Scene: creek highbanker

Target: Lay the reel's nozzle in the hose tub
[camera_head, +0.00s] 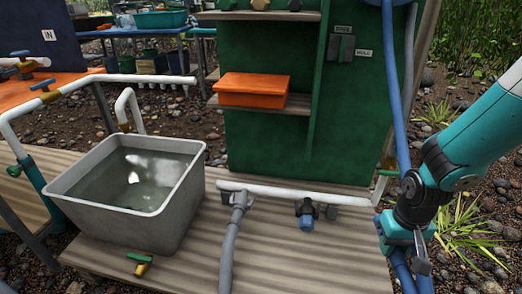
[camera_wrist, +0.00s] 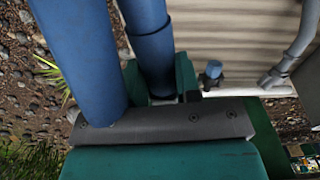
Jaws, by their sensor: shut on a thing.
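A grey rectangular tub (camera_head: 88,208) with water in it stands on the ribbed deck at the left. My gripper (camera_head: 405,245) is at the right edge of the deck, well apart from the tub. It is shut on a blue hose (camera_head: 396,100), which comes down from above and shows again below the gripper. In the wrist view the hose (camera_wrist: 148,15) runs down between the teal jaws (camera_wrist: 160,85), and a thick blue length (camera_wrist: 75,50) passes on their left. The jaws hide the grip itself, and I cannot make out the nozzle's tip.
A green panel (camera_head: 265,120) with an orange box (camera_head: 252,90) stands behind the deck. A white pipe (camera_head: 290,193), a grey hose (camera_head: 230,245) and a blue-capped valve (camera_head: 306,220) lie between my gripper and the tub. A small green-handled valve (camera_head: 140,261) is near the deck's front.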

